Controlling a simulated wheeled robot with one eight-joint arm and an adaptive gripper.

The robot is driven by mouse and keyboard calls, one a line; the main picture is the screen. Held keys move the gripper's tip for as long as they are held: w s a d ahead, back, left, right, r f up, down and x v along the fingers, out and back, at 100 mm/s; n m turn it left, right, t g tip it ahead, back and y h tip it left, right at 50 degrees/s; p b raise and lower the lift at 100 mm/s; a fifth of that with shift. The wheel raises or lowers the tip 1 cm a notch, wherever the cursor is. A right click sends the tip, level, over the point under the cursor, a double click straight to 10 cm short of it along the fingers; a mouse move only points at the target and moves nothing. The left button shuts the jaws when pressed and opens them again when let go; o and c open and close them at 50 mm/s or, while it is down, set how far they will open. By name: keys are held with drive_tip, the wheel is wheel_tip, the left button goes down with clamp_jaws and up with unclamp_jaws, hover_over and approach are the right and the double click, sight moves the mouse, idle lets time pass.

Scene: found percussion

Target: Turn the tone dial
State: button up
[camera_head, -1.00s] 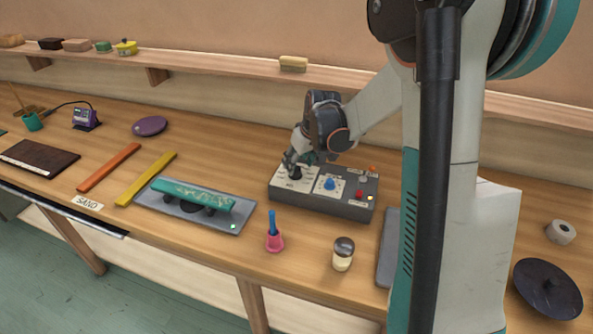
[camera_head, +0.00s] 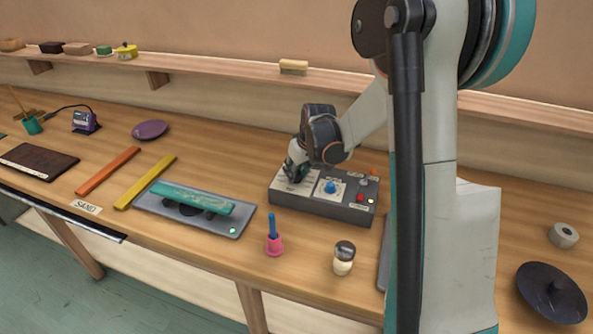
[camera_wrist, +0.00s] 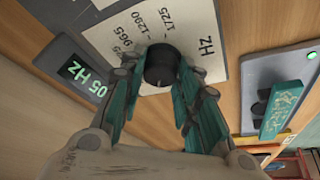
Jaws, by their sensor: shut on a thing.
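The tone dial (camera_wrist: 161,64) is a black knob on a pale plate printed with Hz, 965, 1290 and 1725. It sits at the left end of the grey control box (camera_head: 338,208). My gripper (camera_wrist: 157,85) has its teal-padded fingers closed on opposite sides of the knob. In the head view my gripper (camera_head: 294,173) comes down over the box's left end and mostly hides the dial. A dark display (camera_wrist: 82,74) beside the plate shows green digits ending in 05 Hz; the leading digits are not clear.
The box also carries a blue knob (camera_head: 330,187) and a red button (camera_head: 361,196). Left of it, a teal bar (camera_head: 192,197) lies over a grey plate (camera_head: 232,218) with a green light.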

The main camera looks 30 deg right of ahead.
drive_tip(key=shift+a+m+h, duration=0.1)
drive_tip(key=shift+m+h, duration=0.45)
drive_tip(key=shift+m, duration=0.85)
drive_tip(key=shift+a+m+h, duration=0.1)
drive_tip(key=shift+m+h, duration=0.45)
drive_tip(key=shift+m, duration=0.85)
drive_tip(key=o, duration=1)
drive_tip(key=shift+o, duration=0.2)
drive_tip(key=v, duration=1.2)
drive_tip(key=shift+w, duration=0.15)
